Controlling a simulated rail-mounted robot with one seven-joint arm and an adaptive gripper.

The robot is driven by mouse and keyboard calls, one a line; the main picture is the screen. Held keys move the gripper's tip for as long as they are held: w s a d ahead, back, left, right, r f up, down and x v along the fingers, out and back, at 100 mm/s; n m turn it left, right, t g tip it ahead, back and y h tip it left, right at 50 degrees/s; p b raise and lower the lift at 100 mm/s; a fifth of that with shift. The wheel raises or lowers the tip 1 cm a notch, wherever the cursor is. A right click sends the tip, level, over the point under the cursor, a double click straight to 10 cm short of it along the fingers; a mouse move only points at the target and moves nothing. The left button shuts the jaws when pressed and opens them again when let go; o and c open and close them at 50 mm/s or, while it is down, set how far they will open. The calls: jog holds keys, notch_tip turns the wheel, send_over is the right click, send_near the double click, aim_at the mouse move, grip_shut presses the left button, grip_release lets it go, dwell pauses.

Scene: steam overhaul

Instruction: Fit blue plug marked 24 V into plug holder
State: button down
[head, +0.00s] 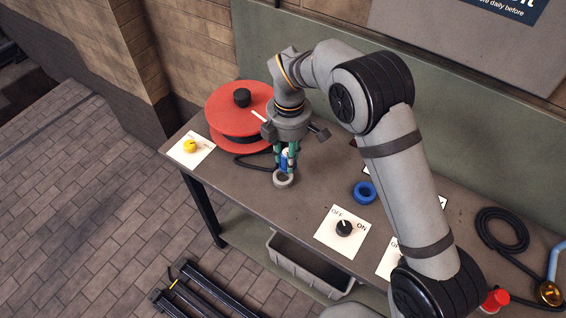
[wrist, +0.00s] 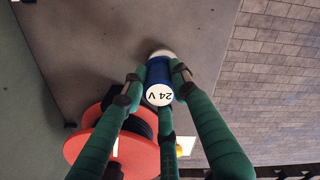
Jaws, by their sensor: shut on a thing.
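The blue plug with a white end marked 24 V (wrist: 160,94) is between the green fingers of my gripper (wrist: 152,80) in the wrist view. My gripper is shut on it. In the head view the plug (head: 284,160) is upright, right above a grey ring-shaped holder (head: 283,181) on the bench. In the wrist view a pale rim of the holder (wrist: 162,53) shows just past the plug. The fingers partly hide the plug's lower end, so I cannot tell whether it is inside the holder or only over it.
A red cable reel (head: 232,110) stands close behind and left of my gripper on the bench (head: 310,195). A blue ring (head: 364,192), a black OFF/ON knob (head: 344,228) and a yellow knob (head: 190,146) are nearby. A coiled black hose (head: 502,230) lies at right.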

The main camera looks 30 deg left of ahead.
aim_at(283, 168)
jog(key=shift+s+a+f, duration=0.25)
jog(key=shift+a+f, duration=0.1)
jog(key=shift+a, duration=0.15)
notch_tip(283, 168, down, 4)
jog(key=shift+r+p, duration=0.1)
jog(key=shift+p, duration=0.75)
jog(key=shift+f, duration=0.25)
jog(key=shift+f+b, duration=0.3)
jog(key=shift+b, duration=0.15)
jog(key=c, duration=1.4)
grip_release()
jog(key=shift+r, duration=0.1)
jog(key=shift+o, duration=0.2)
